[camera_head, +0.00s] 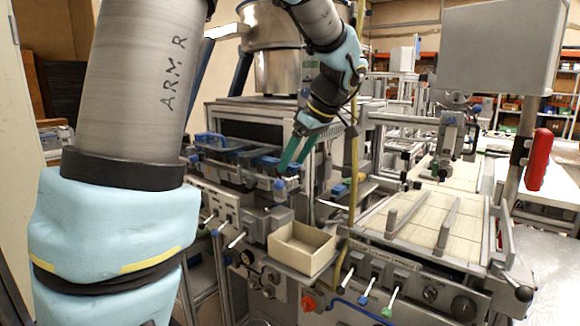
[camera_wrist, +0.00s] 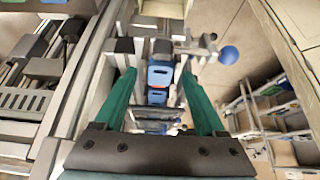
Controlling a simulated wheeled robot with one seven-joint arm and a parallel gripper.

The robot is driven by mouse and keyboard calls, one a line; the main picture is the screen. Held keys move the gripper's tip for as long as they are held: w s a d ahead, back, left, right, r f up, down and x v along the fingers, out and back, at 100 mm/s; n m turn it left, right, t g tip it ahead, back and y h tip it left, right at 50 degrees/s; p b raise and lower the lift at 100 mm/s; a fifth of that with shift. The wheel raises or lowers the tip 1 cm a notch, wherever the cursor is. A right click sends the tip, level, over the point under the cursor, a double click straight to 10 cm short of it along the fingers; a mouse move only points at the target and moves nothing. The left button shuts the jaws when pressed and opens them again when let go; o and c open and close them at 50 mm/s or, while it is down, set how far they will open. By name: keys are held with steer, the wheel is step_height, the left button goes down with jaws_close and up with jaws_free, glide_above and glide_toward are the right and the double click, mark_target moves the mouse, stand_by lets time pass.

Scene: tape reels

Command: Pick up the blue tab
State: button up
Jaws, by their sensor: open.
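A blue tab (camera_wrist: 160,76) shows in the wrist view between the fingertips, below a dark block, with a second blue piece (camera_wrist: 157,96) just under it. In the head view a small blue piece (camera_head: 279,184) sits on the front of the machine, just below the fingers; I cannot tell for sure that it is the same tab. My gripper (camera_head: 292,167) has two green fingers pointing down and left. In the wrist view my gripper (camera_wrist: 158,78) is open, with a finger on each side of the tab and nothing gripped. Whether the fingers are level with the tab is unclear.
An open cardboard box (camera_head: 287,257) stands below on the machine's front. A yellow vertical hose (camera_head: 352,165) runs right of my gripper. Clear bins with blue parts (camera_head: 232,152) lie to the left. A blue ball knob (camera_wrist: 228,55) stands right of the fingers.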

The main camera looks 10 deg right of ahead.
jaws_close()
stand_by(0.4)
